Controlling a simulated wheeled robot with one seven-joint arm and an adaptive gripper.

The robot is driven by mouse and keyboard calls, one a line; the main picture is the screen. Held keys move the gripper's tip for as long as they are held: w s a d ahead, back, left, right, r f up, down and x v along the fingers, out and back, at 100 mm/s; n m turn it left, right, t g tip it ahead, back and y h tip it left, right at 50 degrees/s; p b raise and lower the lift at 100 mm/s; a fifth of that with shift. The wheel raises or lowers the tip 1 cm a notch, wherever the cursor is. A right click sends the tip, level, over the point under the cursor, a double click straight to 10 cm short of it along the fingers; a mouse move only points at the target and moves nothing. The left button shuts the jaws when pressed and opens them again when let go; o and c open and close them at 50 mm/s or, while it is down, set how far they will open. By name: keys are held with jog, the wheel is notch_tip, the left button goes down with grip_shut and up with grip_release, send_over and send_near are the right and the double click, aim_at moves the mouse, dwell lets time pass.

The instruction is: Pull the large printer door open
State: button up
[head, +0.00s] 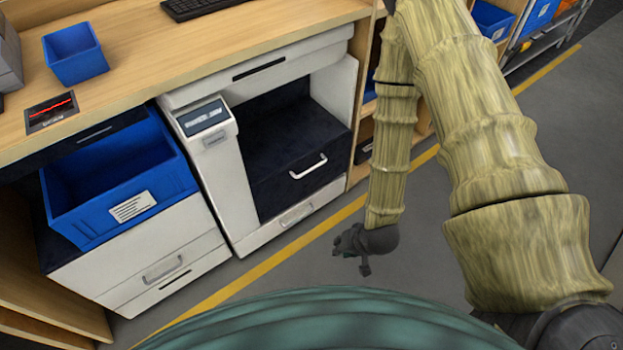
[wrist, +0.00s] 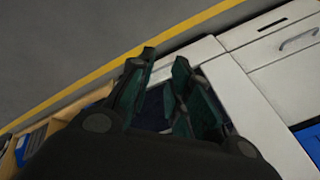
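The large printer (head: 222,178) is a white machine under the wooden counter, with a small display panel at its upper left. Its dark recess holds a black front, the door (head: 300,178), with a white bar handle (head: 308,167); this front looks closed. My gripper (head: 350,262) hangs in front of the printer, to the right of and lower than the handle in the head view, apart from it. In the wrist view my gripper (wrist: 165,62) has its fingers spread with nothing between them. White printer panels (wrist: 265,115) show behind it; the handle is not visible there.
A blue bin (head: 120,220) sits in the open drawer unit left of the printer. A small blue bin (head: 75,55) and a keyboard (head: 195,8) are on the counter (head: 160,55). Grey floor with a yellow line (head: 235,285) lies clear in front.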

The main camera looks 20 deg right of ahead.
jog(key=w+d+f+m+t+y+b, duration=0.1)
jog(key=w+f+m+t+b, duration=0.15)
jog(key=w+b, duration=0.4)
jog(key=w+f+m+t+y+b, duration=0.1)
jog(key=w+f+m+t+b, duration=0.15)
jog(key=w+b, duration=0.45)
jog(key=m+t+y+b, duration=0.1)
jog(key=m+t+b, duration=0.35)
jog(key=b, duration=0.65)
send_near(313, 169)
jog(key=shift+t, duration=0.35)
jog(key=shift+f+b+x, duration=0.2)
jog(key=shift+b+x, duration=0.85)
jog(key=shift+x, duration=1.6)
jog(key=shift+f+b+x, duration=0.15)
jog(key=shift+b+x, duration=0.9)
jog(key=shift+x, duration=1.55)
grip_shut()
